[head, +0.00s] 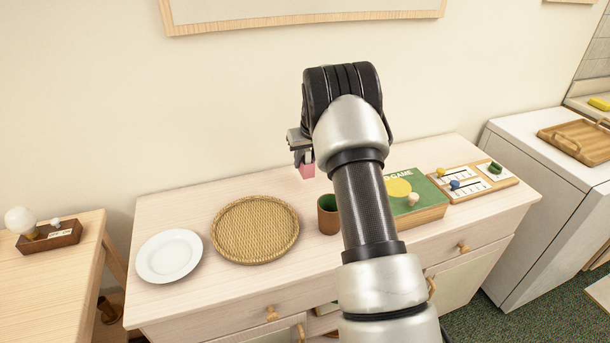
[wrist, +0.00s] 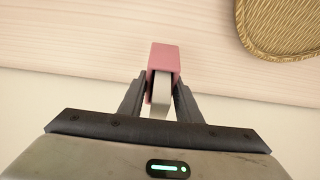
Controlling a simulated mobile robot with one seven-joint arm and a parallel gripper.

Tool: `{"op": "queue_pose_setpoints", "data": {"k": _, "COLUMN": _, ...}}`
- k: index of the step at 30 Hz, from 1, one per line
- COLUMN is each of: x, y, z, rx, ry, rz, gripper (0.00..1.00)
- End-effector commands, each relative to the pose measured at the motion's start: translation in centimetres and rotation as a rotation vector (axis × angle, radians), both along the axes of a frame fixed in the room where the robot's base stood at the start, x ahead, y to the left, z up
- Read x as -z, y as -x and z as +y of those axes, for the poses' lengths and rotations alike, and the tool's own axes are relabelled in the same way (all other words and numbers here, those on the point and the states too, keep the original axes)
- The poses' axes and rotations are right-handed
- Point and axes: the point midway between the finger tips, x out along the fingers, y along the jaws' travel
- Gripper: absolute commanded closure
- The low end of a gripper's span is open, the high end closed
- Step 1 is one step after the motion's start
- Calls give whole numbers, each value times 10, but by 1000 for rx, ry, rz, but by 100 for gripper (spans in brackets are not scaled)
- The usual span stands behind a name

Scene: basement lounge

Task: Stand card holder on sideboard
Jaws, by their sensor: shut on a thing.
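My gripper (wrist: 160,88) is shut on a pink card holder (wrist: 164,57), a small block-like piece with a pale slot or insert between its sides. In the head view the pink holder (head: 308,170) shows just below the fingers, partly hidden by my wrist. The gripper (head: 301,153) is over the back part of the light wood sideboard (head: 195,211), near the wall. I cannot tell whether the holder touches the sideboard top.
On the sideboard are a white plate (head: 169,256), a round woven mat (head: 255,229), a green-brown cup (head: 328,214), a green game box (head: 424,196) and a wooden board with pegs (head: 472,182). My arm hides part of the top.

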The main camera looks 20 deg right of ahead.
Motion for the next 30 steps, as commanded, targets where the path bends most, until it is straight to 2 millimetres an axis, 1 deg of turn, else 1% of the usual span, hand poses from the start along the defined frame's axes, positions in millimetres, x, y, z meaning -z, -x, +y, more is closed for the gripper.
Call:
{"op": "queue_pose_setpoints", "data": {"k": 1, "x": 5, "y": 0, "z": 0, "rx": 0, "ry": 0, "rz": 1, "gripper": 91}}
{"op": "queue_pose_setpoints", "data": {"k": 5, "x": 14, "y": 0, "z": 0, "rx": 0, "ry": 0, "rz": -1, "gripper": 91}}
{"op": "queue_pose_setpoints", "data": {"k": 12, "x": 45, "y": 0, "z": 0, "rx": 0, "ry": 0, "rz": 1, "gripper": 91}}
{"op": "queue_pose_setpoints", "data": {"k": 20, "x": 47, "y": 0, "z": 0, "rx": 0, "ry": 0, "rz": -1, "gripper": 91}}
{"op": "queue_pose_setpoints", "data": {"k": 23, "x": 51, "y": 0, "z": 0, "rx": 0, "ry": 0, "rz": -1, "gripper": 91}}
{"op": "queue_pose_setpoints", "data": {"k": 24, "x": 51, "y": 0, "z": 0, "rx": 0, "ry": 0, "rz": -1, "gripper": 68}}
{"op": "queue_pose_setpoints", "data": {"k": 26, "x": 50, "y": 0, "z": 0, "rx": 0, "ry": 0, "rz": 0, "gripper": 57}}
{"op": "queue_pose_setpoints", "data": {"k": 27, "x": 50, "y": 0, "z": 0, "rx": 0, "ry": 0, "rz": 0, "gripper": 51}}
{"op": "queue_pose_setpoints", "data": {"k": 30, "x": 50, "y": 0, "z": 0, "rx": 0, "ry": 0, "rz": 0, "gripper": 51}}
